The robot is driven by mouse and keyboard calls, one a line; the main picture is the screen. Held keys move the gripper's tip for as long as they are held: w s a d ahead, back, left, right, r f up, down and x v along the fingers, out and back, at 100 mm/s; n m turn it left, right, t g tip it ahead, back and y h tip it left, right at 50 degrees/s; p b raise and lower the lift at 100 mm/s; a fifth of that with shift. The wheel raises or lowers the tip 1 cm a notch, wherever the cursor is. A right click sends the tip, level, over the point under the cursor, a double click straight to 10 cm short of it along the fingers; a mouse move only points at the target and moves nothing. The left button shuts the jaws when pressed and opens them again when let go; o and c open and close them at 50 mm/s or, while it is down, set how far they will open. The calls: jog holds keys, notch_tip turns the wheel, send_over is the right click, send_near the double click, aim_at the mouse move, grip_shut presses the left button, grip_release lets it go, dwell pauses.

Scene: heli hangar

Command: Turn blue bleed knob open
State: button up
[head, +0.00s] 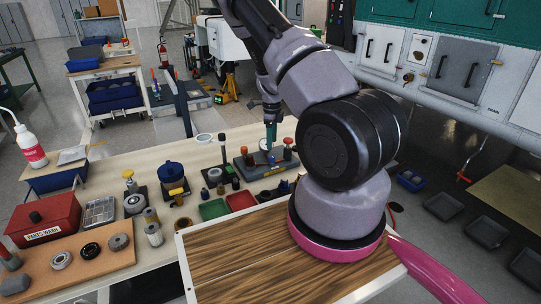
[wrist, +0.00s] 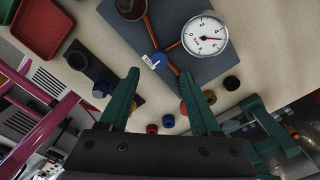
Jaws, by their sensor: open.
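The blue bleed knob (wrist: 158,60) has a white tag beside it and sits where copper pipes meet on a grey plate (wrist: 185,75). A white round gauge (wrist: 205,37) is up and right of it, and a dark reddish knob (wrist: 131,8) is above. My gripper (wrist: 160,76) is open with green fingers. In the wrist view the knob appears just beyond and between the fingertips; I cannot tell whether they touch it. In the head view my gripper (head: 270,136) points down over the plate (head: 262,172), and the blue knob is not clearly distinguishable.
Small black, red and blue caps lie near the plate in the wrist view. In the head view, green (head: 213,209) and red (head: 241,200) trays stand in front of the plate. A blue-topped valve (head: 171,172) and a red parts-wash box (head: 44,219) stand to the left.

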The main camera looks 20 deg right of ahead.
aim_at(272, 156)
notch_tip(272, 156, down, 7)
jog(key=shift+f, duration=0.15)
grip_shut()
